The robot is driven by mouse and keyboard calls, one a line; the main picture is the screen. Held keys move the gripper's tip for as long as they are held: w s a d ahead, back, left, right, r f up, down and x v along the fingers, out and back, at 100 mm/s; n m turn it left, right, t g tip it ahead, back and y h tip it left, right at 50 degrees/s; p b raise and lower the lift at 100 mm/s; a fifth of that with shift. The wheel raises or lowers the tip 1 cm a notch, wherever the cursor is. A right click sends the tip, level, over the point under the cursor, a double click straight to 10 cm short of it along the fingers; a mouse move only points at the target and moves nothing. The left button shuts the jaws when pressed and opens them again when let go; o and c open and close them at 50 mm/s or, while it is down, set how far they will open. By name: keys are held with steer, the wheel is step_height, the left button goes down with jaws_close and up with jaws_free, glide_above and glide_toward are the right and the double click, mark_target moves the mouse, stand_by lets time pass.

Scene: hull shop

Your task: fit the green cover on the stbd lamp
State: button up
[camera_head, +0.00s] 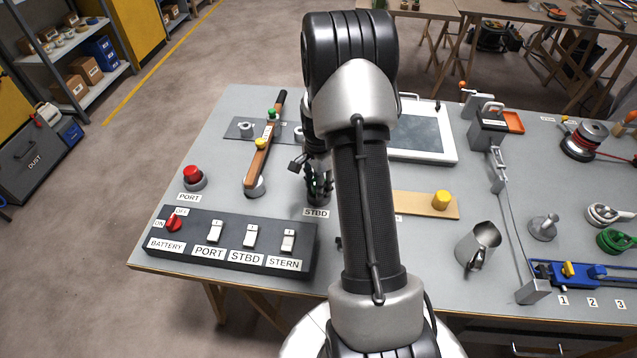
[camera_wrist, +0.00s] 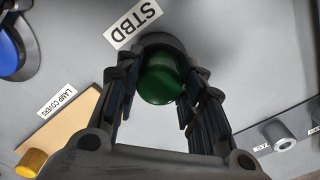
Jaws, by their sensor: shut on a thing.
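The green cover (camera_wrist: 160,80) is a rounded dome between the fingers of my gripper (camera_wrist: 162,88) in the wrist view. My gripper is shut on it. In the head view my gripper (camera_head: 318,188) is low over the bench, just behind the STBD label (camera_head: 316,213), and hides most of the cover. The label also shows in the wrist view (camera_wrist: 134,23). A dark round rim of the stbd lamp (camera_wrist: 165,43) shows right at the cover. I cannot tell whether the cover is seated on the lamp or just above it.
The red-topped port lamp (camera_head: 193,176) and a wooden lever (camera_head: 263,158) stand left. The switch panel (camera_head: 190,259) lies in front. The lamp covers board (camera_head: 411,205) with a yellow cover (camera_head: 441,200) is right. A metal jug (camera_head: 478,247) stands farther right. My arm hides the bench middle.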

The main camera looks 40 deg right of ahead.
steer(key=shift+f, duration=0.25)
stand_by(0.6)
steer(key=o, duration=0.9)
steer(key=shift+o, duration=0.2)
steer(key=o, duration=0.4)
steer(key=shift+r+p, duration=2.7)
steer(key=shift+r, duration=1.3)
